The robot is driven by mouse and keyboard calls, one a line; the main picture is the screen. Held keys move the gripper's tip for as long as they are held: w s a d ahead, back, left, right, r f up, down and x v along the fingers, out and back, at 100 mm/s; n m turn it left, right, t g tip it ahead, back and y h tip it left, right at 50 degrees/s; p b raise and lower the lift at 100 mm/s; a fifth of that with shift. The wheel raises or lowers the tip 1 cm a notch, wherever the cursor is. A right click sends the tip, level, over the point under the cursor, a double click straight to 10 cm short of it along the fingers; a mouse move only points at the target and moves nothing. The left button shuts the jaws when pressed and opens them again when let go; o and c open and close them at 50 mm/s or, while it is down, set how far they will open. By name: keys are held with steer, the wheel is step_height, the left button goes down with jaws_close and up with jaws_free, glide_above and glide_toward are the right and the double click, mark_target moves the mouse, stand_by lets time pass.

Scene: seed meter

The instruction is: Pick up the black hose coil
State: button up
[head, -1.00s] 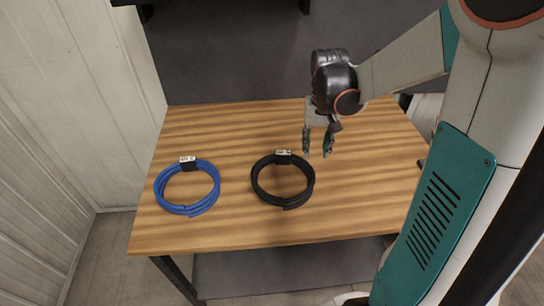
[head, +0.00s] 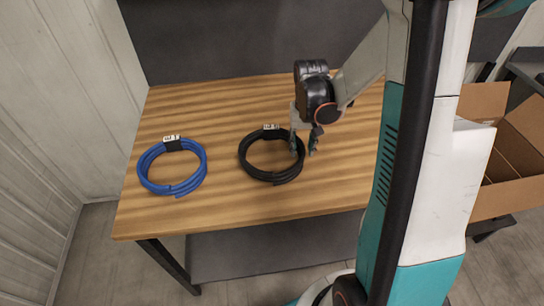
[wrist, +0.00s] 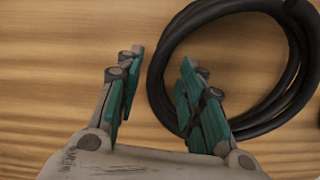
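The black hose coil (head: 262,174) lies flat on the wooden table, with a white-labelled tag (head: 271,128) at its far side. My gripper (head: 305,150) is over the coil's right side in the head view, fingers pointing down. In the wrist view my gripper (wrist: 160,72) is open, its two teal-padded fingers apart. The coil (wrist: 167,60) shows there at the right; its near left band passes between the fingers and partly behind the right finger. Whether the fingers touch it, and their exact height, I cannot tell.
A blue hose coil (head: 163,188) with a white-labelled tag lies to the left on the table (head: 220,205). An open cardboard box (head: 500,200) stands at the right, beyond my arm. A panelled wall (head: 70,100) borders the left side. The table's front strip is clear.

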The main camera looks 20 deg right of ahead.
steer(key=shift+f, duration=0.95)
steer(key=shift+r, duration=0.1)
jaws_close()
